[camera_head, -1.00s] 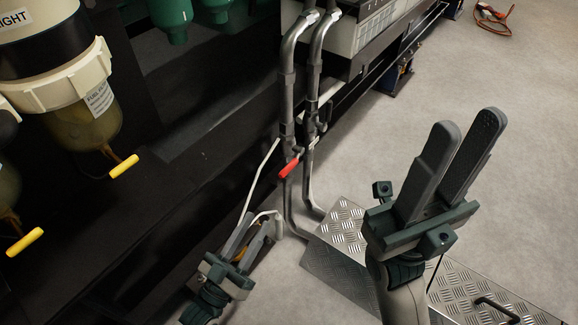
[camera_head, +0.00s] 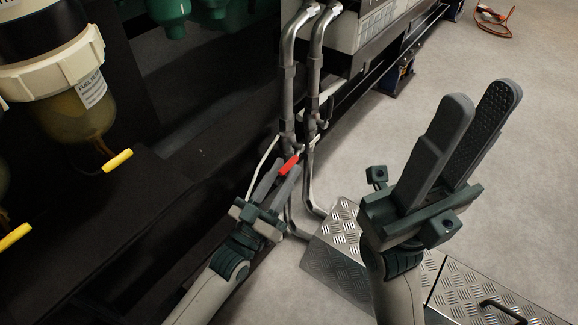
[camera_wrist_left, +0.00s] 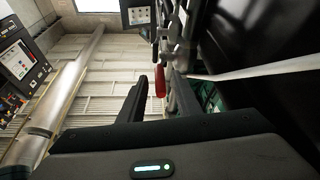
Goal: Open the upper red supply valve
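The red valve handle (camera_head: 288,165) sits on the grey vertical pipes beside the dark machine in the head view. It also shows in the left wrist view (camera_wrist_left: 160,82). My left gripper (camera_head: 279,172) is open at the handle. In the left wrist view the handle appears in the gap between its two fingers (camera_wrist_left: 162,92), not clamped; whether a finger touches it I cannot tell. My right gripper (camera_head: 482,95) is open and empty, raised over the floor at the right. The valve body is partly hidden behind the pipes and handle.
Two grey pipes (camera_head: 314,110) run down to the floor next to a diamond-plate step (camera_head: 333,262). Yellow handles (camera_head: 117,161) and a fuel filter (camera_head: 75,100) are at the left. A pale thin rod (camera_head: 262,165) passes close to my left gripper.

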